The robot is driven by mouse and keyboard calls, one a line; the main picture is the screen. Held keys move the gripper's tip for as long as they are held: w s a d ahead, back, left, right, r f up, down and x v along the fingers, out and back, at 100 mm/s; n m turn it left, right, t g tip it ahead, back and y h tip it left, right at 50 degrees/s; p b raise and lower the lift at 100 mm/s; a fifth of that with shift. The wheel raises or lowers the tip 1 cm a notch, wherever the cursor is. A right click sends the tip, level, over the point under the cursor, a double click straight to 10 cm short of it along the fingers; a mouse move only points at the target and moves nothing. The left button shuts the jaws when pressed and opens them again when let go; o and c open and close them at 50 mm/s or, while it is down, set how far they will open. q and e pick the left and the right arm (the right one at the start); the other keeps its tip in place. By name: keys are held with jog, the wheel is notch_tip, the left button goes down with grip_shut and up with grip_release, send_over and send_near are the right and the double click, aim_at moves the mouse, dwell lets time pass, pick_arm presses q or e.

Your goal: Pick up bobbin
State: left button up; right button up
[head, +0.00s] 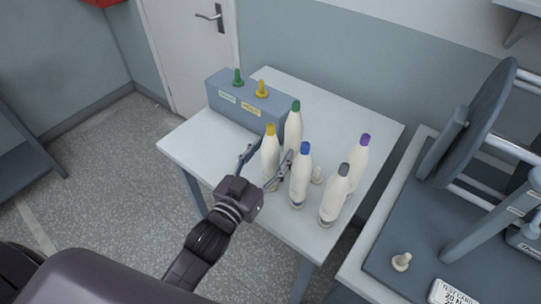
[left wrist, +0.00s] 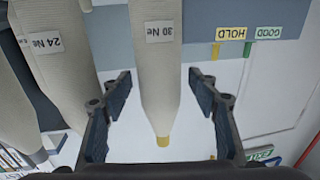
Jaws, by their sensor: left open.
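Several white bobbins stand upright on the small table (head: 218,158), with differently coloured tips. The yellow-tipped bobbin (head: 269,160) is between the spread fingers of my left gripper (head: 271,152), which is open. In the left wrist view this bobbin (left wrist: 156,85) carries a "30 Ne" label, and a finger stands on each side with visible gaps. The green-tipped bobbin (head: 293,132) is just behind it. The blue-tipped bobbin (head: 301,180) is close to the right finger. The grey-tipped (head: 334,198) and purple-tipped (head: 358,164) bobbins stand further right. My right gripper is not in view.
A grey box (head: 235,108) with a green peg (head: 238,78) and a yellow peg (head: 262,89) sits at the table's back left. A grey machine (head: 470,150) stands right. The table's front left is clear.

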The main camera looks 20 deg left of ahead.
pick_arm(q)
jog(key=c, duration=1.2)
jog(key=shift+c, duration=0.8)
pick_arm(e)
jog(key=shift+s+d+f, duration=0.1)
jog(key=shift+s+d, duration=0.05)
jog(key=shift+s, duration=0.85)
pick_arm(q)
jog(key=shift+r, duration=0.15)
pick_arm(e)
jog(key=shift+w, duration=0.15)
